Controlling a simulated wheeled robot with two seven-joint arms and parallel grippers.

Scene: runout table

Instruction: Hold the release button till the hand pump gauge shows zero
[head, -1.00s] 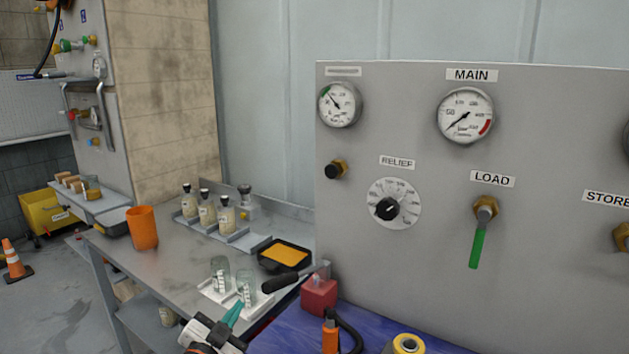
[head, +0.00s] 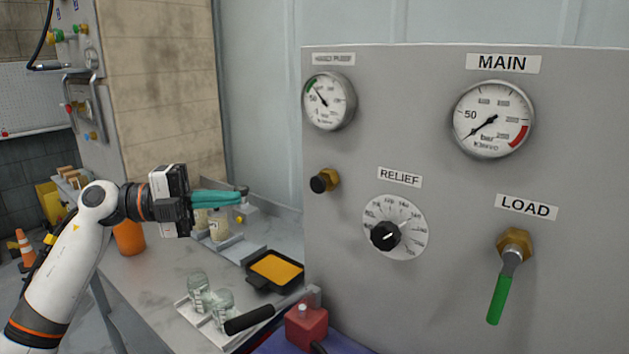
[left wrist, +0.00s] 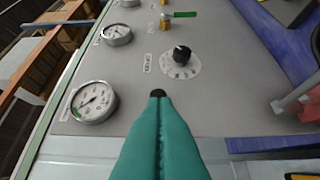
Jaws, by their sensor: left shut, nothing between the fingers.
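The hand pump gauge (head: 328,101) is at the panel's upper left. Its needle points up and left, near the 50 mark and the green band, clear of zero. Below it the release button (head: 318,184), a black knob on a brass fitting, stands out from the panel. My left gripper (head: 243,196) is shut and empty, its teal fingers pointing right toward the button with a clear gap in the head view. In the left wrist view the button (left wrist: 157,92) shows just beyond the fingertips, its base partly hidden; the gauge (left wrist: 94,102) is left of them. My right gripper is out of view.
The panel also carries the relief dial (head: 394,228), the main gauge (head: 492,119) and the green load lever (head: 501,297). Below my left arm, the bench holds beakers (head: 222,303), a black pan with orange contents (head: 277,269) and an orange cup (head: 129,238).

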